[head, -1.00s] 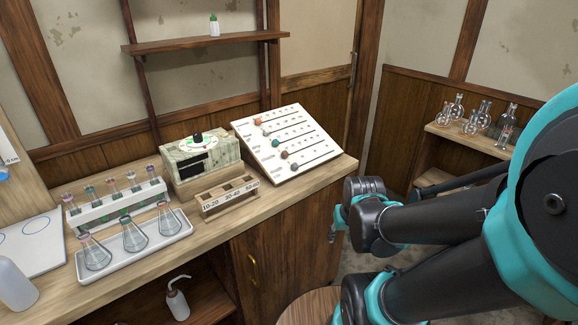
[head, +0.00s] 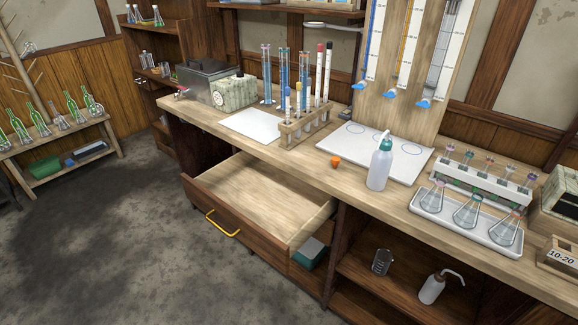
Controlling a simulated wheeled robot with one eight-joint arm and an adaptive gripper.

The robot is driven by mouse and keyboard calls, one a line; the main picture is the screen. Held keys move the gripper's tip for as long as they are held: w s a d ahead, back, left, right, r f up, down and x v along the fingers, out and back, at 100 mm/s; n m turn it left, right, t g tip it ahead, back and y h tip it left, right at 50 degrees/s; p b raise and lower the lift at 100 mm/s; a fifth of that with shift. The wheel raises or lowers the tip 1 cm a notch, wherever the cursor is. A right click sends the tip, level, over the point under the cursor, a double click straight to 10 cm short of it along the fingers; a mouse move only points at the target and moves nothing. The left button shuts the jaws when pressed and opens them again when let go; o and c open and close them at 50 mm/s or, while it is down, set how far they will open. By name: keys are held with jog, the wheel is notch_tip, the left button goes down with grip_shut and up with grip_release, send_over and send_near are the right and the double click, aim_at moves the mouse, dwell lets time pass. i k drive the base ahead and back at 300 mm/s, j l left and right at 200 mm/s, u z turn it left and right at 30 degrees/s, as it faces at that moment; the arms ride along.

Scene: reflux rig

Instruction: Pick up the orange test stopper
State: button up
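A small orange test stopper (head: 335,161) stands on the wooden bench top, just left of a white wash bottle with a teal cap (head: 379,166). It is near the front edge of the bench, by the left corner of a white sheet or plate (head: 400,160), and nothing covers it. My gripper does not show in the head view now, so I cannot see what it holds.
An open empty drawer (head: 230,192) juts out below the bench, left of the stopper. A wooden rack with tubes (head: 304,131) stands behind and left. A tray of flasks (head: 466,219) is at right. The floor at left is clear.

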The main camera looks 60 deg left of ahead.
aim_at(335, 160)
jog(key=u, duration=2.05)
jog(key=i+j+z, duration=0.2)
jog(key=i+j, duration=0.05)
jog(key=j, duration=0.1)
